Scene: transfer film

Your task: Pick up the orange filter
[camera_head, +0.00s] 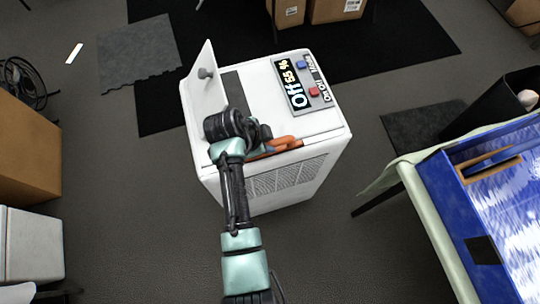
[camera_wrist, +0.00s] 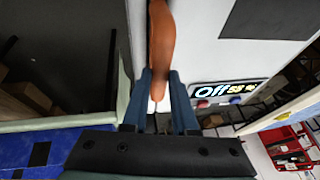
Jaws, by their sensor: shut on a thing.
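The orange filter (camera_head: 285,143) shows at the front top edge of the white machine (camera_head: 315,125), partly hidden by my arm. In the wrist view the filter (camera_wrist: 160,45) is a long orange strip running up from between my blue fingers. My gripper (camera_wrist: 158,95) is shut on its near end, one finger on each side. In the head view my gripper (camera_head: 268,149) is mostly hidden behind my wrist. The machine's white lid (camera_head: 205,85) stands open at the left, with a dark opening (camera_head: 235,90) beside it. I cannot tell whether the filter touches the machine.
The machine's panel (camera_head: 303,80) reads Off and 55 %, with a blue and a red button. A table with a blue crate (camera_head: 445,200) stands at the right. Cardboard boxes (camera_head: 335,10) are behind and a brown one (camera_head: 25,150) is at the left. Open floor surrounds the machine.

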